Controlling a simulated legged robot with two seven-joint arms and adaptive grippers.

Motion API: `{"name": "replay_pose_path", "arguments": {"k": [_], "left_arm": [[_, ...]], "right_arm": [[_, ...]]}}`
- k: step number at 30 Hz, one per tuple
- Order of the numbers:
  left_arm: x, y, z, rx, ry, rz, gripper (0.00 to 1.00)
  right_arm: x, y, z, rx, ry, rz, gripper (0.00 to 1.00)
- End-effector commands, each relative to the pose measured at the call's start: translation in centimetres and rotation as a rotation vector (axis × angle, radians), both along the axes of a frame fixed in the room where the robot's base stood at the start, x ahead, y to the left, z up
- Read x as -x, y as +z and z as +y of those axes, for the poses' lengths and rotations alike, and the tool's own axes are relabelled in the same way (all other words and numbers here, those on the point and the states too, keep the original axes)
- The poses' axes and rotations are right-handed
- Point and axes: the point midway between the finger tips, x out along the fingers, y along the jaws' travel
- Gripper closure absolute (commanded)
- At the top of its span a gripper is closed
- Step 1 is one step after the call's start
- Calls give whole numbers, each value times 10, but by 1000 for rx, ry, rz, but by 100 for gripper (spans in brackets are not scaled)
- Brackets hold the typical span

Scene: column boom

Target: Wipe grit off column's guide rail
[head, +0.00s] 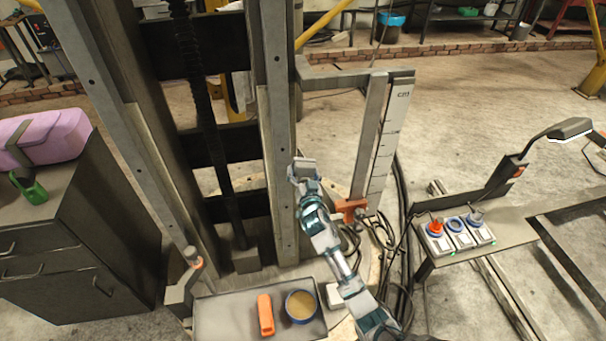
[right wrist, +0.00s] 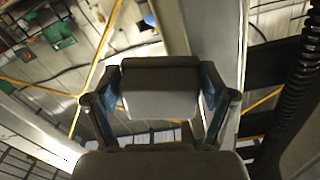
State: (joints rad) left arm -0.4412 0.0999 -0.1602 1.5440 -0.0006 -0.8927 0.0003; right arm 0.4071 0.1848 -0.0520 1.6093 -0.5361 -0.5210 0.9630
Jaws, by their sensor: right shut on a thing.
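The column has two upright grey guide rails, the right rail (head: 275,120) and the left rail (head: 108,100). My right gripper (head: 303,174) is at the lower half of the right rail, shut on a grey pad (head: 305,164). In the right wrist view the grey pad (right wrist: 160,92) sits between the two fingers, and the rail (right wrist: 215,35) rises behind it. I cannot tell whether the pad touches the rail. Grit on the rail is too small to make out. My left gripper is not in view.
A grey tray (head: 225,318) at the column's foot holds an orange object (head: 265,315) and a round tin (head: 301,306). A ruled scale post (head: 382,145) stands to the right. A dark cabinet (head: 90,230) is at left, a bench with sockets (head: 460,238) at right.

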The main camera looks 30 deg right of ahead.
Motion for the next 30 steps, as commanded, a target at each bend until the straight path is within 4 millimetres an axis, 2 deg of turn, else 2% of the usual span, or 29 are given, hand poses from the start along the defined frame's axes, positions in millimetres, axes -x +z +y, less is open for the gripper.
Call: {"name": "replay_pose_path", "arguments": {"k": [1, 6, 11, 17, 30], "left_arm": [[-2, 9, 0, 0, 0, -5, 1], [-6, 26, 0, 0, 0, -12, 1], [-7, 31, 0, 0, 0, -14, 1], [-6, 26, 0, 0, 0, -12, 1], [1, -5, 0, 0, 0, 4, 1]], "right_arm": [[0, 11, 0, -1, 0, -4, 63], [1, 28, 0, -3, 0, -4, 63], [1, 33, 0, -3, 0, -2, 63], [-2, 27, 0, -2, 0, -1, 63], [-5, -13, -1, -2, -1, 4, 63]]}}
